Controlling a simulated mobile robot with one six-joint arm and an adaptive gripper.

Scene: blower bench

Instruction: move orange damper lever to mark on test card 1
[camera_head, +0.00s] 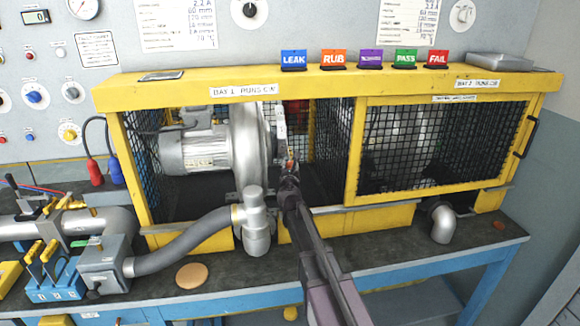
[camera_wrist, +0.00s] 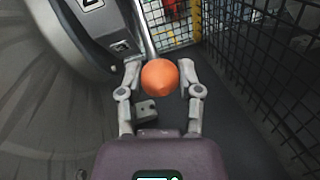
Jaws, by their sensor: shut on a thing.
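The orange round knob (camera_wrist: 160,76) of a lever sits between my fingers in the wrist view. Its pale metal rod (camera_wrist: 146,40) runs up and away from it. My gripper (camera_wrist: 160,82) is shut on the knob, one finger on each side. In the head view, my gripper (camera_head: 289,165) reaches through the open front of the left bay, just right of the silver fan housing (camera_head: 250,140), and mostly hides the knob. Two printed cards hang on the back wall, one at left (camera_head: 180,24) and one at right (camera_head: 407,20). I cannot tell a lever scale or mark.
The yellow cage frame (camera_head: 230,93) surrounds the bay, with a mesh panel (camera_head: 440,145) on the right. A grey motor (camera_head: 193,152) stands left of the fan. Below are a grey hose (camera_head: 185,245) and a blue valve block (camera_head: 60,280). Colored tags (camera_head: 370,59) line the top.

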